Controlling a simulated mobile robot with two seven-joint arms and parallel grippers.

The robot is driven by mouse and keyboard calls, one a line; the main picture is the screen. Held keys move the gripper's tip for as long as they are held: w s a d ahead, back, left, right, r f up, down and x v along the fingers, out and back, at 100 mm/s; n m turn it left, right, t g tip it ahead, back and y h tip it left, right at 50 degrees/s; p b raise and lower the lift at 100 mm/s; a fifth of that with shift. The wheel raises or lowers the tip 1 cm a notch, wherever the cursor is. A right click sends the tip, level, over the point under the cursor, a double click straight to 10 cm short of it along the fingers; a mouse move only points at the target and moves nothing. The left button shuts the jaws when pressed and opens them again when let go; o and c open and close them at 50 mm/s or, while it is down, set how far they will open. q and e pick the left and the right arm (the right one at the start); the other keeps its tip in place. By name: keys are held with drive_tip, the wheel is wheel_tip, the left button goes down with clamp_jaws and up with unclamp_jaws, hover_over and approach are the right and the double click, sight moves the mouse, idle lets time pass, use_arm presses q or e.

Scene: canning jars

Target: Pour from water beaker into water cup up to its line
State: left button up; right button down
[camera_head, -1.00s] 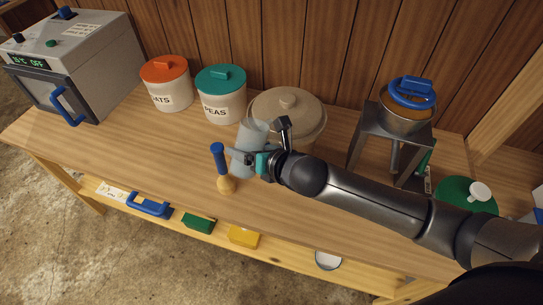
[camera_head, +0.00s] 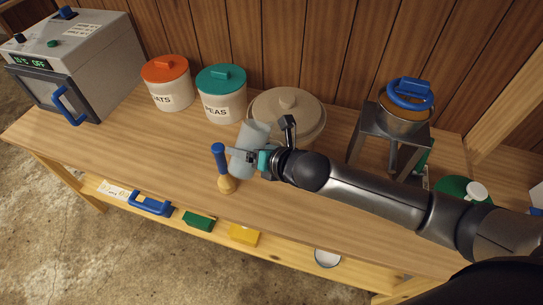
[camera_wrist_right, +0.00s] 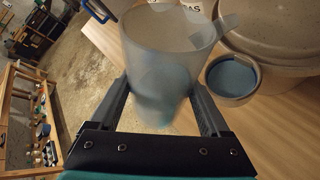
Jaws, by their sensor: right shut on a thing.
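The water beaker (camera_wrist_right: 165,50) is a frosted, see-through vessel with a spout at its upper right and bluish liquid low inside. My right gripper (camera_wrist_right: 163,120) is shut on it, with one finger on each side. In the head view the beaker (camera_head: 247,148) is held above the bench, its top leaning to the right. A small round cup (camera_wrist_right: 232,78) with a pale rim and blue-grey contents, seemingly the water cup, is beside the beaker in the wrist view. In the head view my arm and the beaker hide this cup. My left gripper is out of view.
A large lidded beige pot (camera_head: 287,112) stands just behind the gripper. Orange-lidded (camera_head: 167,85) and teal-lidded (camera_head: 221,95) canisters stand behind. A metal stand (camera_head: 390,130) is at right; the front left bench is clear.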

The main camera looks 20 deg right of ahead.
idle(0.5)
drive_tip(key=shift+a+r+m+y+p, duration=0.1)
drive_tip(key=shift+m+y+p, duration=0.2)
drive_tip(key=shift+m+p, duration=0.1)
idle(0.3)
drive_tip(key=shift+m+g+y, duration=0.3)
drive_tip(key=shift+g+y, duration=0.1)
drive_tip(key=shift+f, duration=0.2)
idle(0.3)
idle(0.4)
